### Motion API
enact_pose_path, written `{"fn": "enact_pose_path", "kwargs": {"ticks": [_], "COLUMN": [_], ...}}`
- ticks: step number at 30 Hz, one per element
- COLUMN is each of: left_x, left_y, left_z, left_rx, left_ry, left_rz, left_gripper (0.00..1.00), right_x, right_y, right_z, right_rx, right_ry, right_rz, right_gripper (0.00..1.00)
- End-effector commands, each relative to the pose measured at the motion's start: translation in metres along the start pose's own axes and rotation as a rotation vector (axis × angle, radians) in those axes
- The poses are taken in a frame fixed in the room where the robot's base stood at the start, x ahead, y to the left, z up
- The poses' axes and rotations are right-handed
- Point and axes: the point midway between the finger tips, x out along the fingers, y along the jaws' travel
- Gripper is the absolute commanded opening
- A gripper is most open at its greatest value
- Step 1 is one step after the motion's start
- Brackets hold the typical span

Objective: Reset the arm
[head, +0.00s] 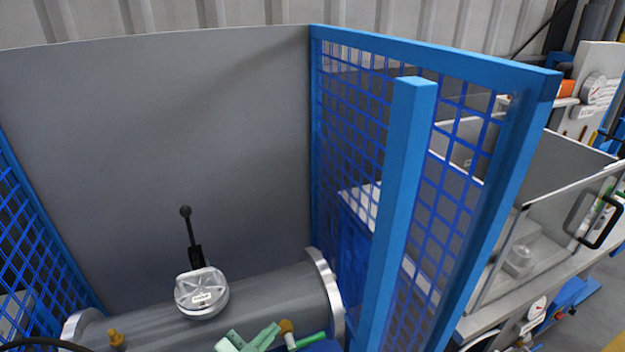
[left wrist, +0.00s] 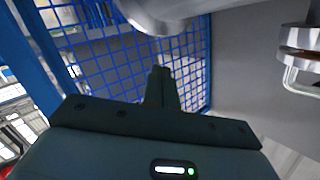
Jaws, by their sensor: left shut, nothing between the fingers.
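The flanged shell (head: 265,300) is a grey horizontal cylinder with a silver flange (head: 324,285) at its right end. On its top sits a round silver housing (head: 202,292) with a black lever (head: 190,235) standing up. My left gripper (head: 272,328) shows as pale green parts at the bottom edge in the head view, in front of the shell; most of it is cut off. In the left wrist view its dark fingers (left wrist: 162,82) are together and empty, with blue mesh behind them. My right gripper is not in view.
Blue-framed mesh panels (head: 405,180) stand right and left of the shell, with a grey wall panel (head: 160,140) behind. Brass fittings (head: 117,340) and a green-handled part (head: 306,340) are close to the shell. A clear-sided cabinet (head: 560,225) stands beyond the right mesh.

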Motion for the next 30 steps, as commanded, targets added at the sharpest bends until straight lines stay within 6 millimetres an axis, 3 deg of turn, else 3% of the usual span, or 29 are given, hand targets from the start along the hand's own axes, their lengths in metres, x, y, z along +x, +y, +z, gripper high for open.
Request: {"fn": "enact_pose_path", "kwargs": {"ticks": [3, 9, 15, 23, 30], "left_x": [-0.043, -0.122, -0.192, -0.276, -0.250], "left_y": [-0.022, -0.046, -0.055, -0.060, -0.018], "left_z": [0.010, 0.034, 0.047, 0.050, 0.115], "left_rx": [0.020, 0.062, 0.096, 0.140, 0.078], "left_ry": [-0.249, -0.607, -0.869, -1.150, -1.159], "left_rz": [-0.176, -0.275, -0.278, -0.230, -0.135], "left_gripper": [0.00, 0.00, 0.00, 0.00, 0.00], "right_x": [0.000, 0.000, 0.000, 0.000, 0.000], "right_y": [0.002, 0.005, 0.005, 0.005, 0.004], "right_z": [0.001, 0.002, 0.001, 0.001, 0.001], "right_rx": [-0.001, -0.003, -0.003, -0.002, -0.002], "right_ry": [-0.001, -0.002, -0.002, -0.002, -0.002], "right_rz": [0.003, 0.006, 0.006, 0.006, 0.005], "right_gripper": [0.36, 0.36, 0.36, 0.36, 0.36]}}
